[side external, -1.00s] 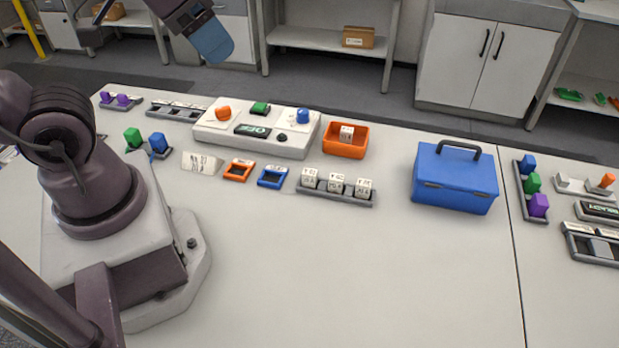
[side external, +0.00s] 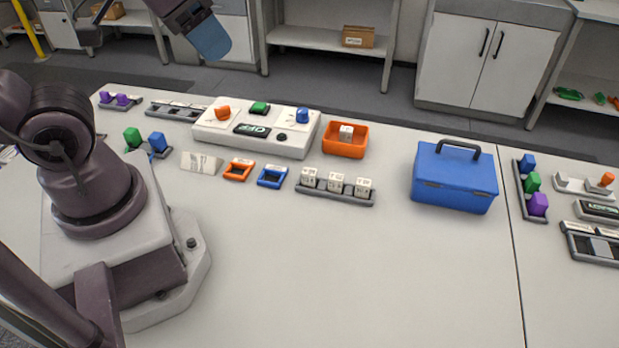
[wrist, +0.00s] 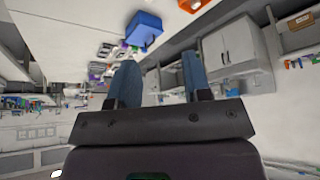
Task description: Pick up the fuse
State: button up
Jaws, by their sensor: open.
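I cannot tell for certain which part is the fuse. Several small white printed blocks are in view: a row of them (side external: 335,183) stands in a grey holder (side external: 318,190) at mid-table, and one more white block (side external: 346,133) sits in an orange bin (side external: 344,151). My gripper (side external: 212,40) is raised above and behind the table's far edge, well away from these blocks. In the wrist view, its two blue fingers (wrist: 160,80) are spread apart with nothing between them.
A white control box (side external: 211,134) with orange, green and blue controls stands left of the bin. Orange (side external: 238,170) and blue (side external: 272,178) frames lie in front. A blue toolbox (side external: 455,182) stands at right. The front middle of the table is clear.

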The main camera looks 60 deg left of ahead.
jog(key=w+f+n+g, duration=0.1)
jog(key=w+f+g, duration=0.3)
jog(key=w+f, duration=0.3)
jog(key=n+g, duration=0.2)
jog(key=n, duration=0.6)
send_over(309, 173)
notch_tip(309, 173, down, 14)
jog(key=f, duration=0.7)
jog(key=shift+s+d, duration=0.15)
jog(key=shift+s, duration=0.25)
jog(key=shift+w+f, duration=0.2)
jog(key=shift+f, duration=1.2)
jog(key=shift+w+f, duration=0.15)
jog(key=shift+f, duration=1.2)
jog(key=shift+c, duration=0.3)
jog(key=c, duration=0.6)
